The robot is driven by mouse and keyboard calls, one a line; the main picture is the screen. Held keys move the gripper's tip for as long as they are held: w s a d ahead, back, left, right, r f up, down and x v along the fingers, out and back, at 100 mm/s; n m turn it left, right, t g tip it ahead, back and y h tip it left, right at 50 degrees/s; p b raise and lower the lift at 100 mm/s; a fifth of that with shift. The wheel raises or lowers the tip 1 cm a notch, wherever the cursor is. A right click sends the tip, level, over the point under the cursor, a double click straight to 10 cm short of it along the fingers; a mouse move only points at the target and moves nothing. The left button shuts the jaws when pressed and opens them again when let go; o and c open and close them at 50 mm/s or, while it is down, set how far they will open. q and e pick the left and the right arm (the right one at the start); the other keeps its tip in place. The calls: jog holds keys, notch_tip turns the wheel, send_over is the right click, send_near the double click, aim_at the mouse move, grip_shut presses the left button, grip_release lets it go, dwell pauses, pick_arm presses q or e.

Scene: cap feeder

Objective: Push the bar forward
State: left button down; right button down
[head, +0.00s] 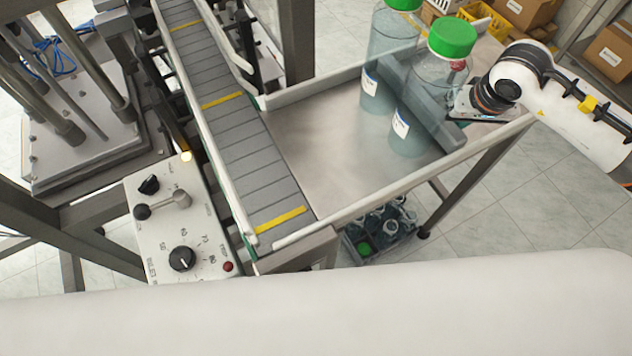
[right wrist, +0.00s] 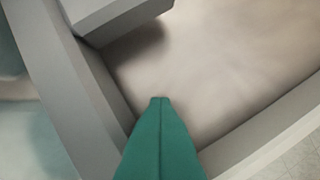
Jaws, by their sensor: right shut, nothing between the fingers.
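The grey bar (head: 448,137) lies slantwise over the metal tray table, beside two clear bottles with green caps. In the right wrist view the bar (right wrist: 62,85) runs along the left, with a crosspiece (right wrist: 115,15) at the top. My right gripper (head: 458,117) is at the bar's right side in the head view. Its green fingers (right wrist: 160,99) are shut with nothing between them, tips close beside the bar over the tray surface. I cannot tell whether they touch the bar. My left gripper is not in view.
The near bottle (head: 425,95) and far bottle (head: 388,60) stand on the tray table (head: 335,150), which has a raised rim. A conveyor (head: 225,100) runs along its left. A control panel (head: 170,225) with knobs stands further left. The tray's left part is clear.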

aim_at(450, 126)
jog(key=a, duration=0.1)
jog(key=s+a+p, duration=0.1)
jog(key=a, duration=0.1)
jog(key=shift+s+a+r, duration=0.1)
jog(key=shift+s, duration=0.1)
jog(key=s+a+b, duration=0.1)
jog(key=s+a, duration=0.1)
jog(key=a, duration=0.3)
jog(key=s+a+b, duration=0.1)
jog(key=s+a, duration=0.1)
jog(key=a, duration=0.4)
jog(key=s+a+b, duration=0.2)
jog(key=s+a, duration=0.1)
jog(key=a, duration=0.3)
jog(key=s+a, duration=0.1)
jog(key=a, duration=0.3)
jog(key=s+a, duration=0.1)
jog(key=a, duration=0.1)
jog(key=shift+s+a+p, duration=0.15)
jog(key=shift+s+p, duration=0.2)
notch_tip(450, 126, up, 10)
jog(key=d+p, duration=0.2)
jog(key=p, duration=0.2)
jog(key=shift+w, duration=0.45)
